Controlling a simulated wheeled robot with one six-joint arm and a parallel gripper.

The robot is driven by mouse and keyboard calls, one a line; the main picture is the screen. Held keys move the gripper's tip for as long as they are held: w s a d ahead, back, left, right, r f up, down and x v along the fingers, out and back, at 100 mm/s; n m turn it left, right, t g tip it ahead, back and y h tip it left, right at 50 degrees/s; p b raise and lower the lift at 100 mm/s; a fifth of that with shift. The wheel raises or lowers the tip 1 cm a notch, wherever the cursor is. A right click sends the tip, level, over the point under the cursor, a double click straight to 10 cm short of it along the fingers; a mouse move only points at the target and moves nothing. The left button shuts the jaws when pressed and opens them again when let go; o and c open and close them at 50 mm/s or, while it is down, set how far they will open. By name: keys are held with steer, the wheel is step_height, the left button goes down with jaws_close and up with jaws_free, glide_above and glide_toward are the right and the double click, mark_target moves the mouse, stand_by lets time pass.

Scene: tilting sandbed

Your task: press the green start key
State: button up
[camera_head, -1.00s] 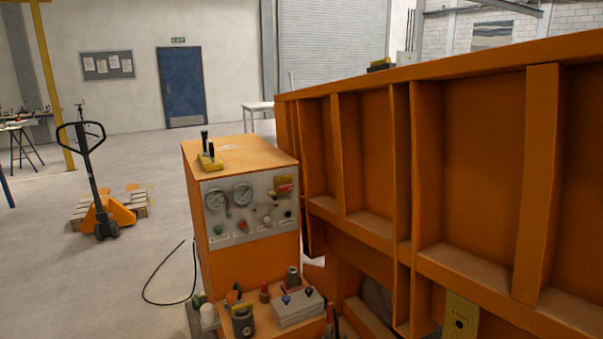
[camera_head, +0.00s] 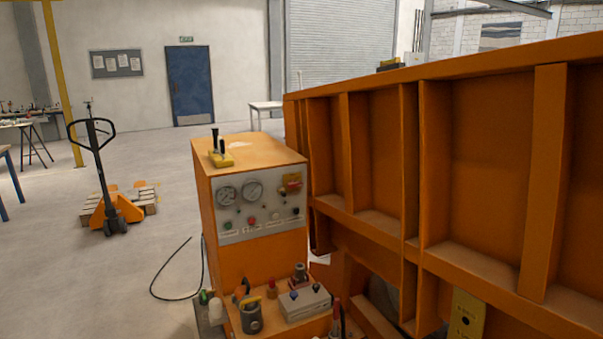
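An orange control cabinet (camera_head: 250,154) stands in the middle of the head view, with a pale grey panel (camera_head: 238,237) on its front. The panel carries two round gauges, a red button (camera_head: 251,221), a red-and-yellow switch (camera_head: 292,182) and several small knobs. A small greenish button (camera_head: 227,225) is at the panel's lower left, left of the red button. It is too small to be sure that it is the green start key. My gripper is not in view.
A large orange ribbed steel frame (camera_head: 409,150) fills the right side, close beside the cabinet. A low shelf with a grey box (camera_head: 304,303) and fittings juts out below the panel. A black cable (camera_head: 175,296) lies on the floor. A pallet truck (camera_head: 111,210) stands at left.

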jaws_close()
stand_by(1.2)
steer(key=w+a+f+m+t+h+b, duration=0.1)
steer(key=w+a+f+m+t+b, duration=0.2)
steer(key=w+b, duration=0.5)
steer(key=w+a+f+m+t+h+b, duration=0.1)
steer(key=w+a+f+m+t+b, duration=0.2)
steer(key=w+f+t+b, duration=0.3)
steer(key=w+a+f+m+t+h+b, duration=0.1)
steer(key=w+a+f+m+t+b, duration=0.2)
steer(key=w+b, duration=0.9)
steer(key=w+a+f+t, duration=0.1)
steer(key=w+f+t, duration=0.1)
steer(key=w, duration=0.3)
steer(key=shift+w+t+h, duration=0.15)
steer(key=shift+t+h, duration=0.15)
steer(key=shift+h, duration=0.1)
